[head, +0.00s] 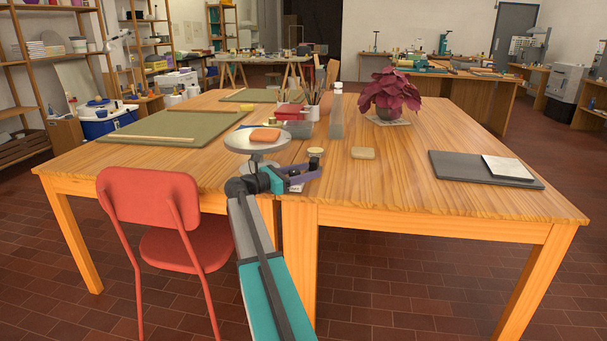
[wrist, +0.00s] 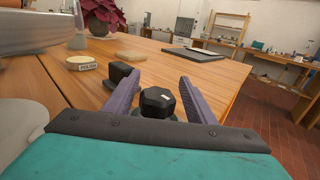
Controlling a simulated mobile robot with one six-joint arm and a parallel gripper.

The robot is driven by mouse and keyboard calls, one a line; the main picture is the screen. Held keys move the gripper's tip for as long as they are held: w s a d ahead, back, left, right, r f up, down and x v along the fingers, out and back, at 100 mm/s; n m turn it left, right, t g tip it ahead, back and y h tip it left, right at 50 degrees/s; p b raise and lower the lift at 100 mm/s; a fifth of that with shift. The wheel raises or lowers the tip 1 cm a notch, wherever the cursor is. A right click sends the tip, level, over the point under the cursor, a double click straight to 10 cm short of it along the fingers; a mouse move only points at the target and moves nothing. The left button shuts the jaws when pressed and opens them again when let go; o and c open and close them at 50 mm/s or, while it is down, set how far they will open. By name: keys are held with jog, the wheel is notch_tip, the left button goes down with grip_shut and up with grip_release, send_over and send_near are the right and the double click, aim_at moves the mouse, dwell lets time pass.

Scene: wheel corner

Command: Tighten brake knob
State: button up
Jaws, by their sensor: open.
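The brake knob (wrist: 157,101) is a black, many-sided knob with a small white mark on top. In the wrist view it sits between the two purple fingers of my gripper (wrist: 160,78), with a gap seen on either side. My gripper is open. A black block (wrist: 118,74) stands beside the left finger in the wrist view.
An orange-brown lump (head: 265,134) lies on the disc. A round cream-topped item (head: 315,152) and a tan block (head: 363,153) are on the table behind my gripper. A red chair (head: 150,195) stands to the left. The right tabletop is mostly clear up to a grey board (head: 465,168).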

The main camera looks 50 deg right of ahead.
jog(key=shift+w+a, duration=0.1)
jog(key=shift+a, duration=0.15)
jog(key=p+v, duration=0.1)
jog(key=v, duration=1.2)
jog(key=shift+a+p, duration=0.15)
jog(key=shift+p, duration=0.25)
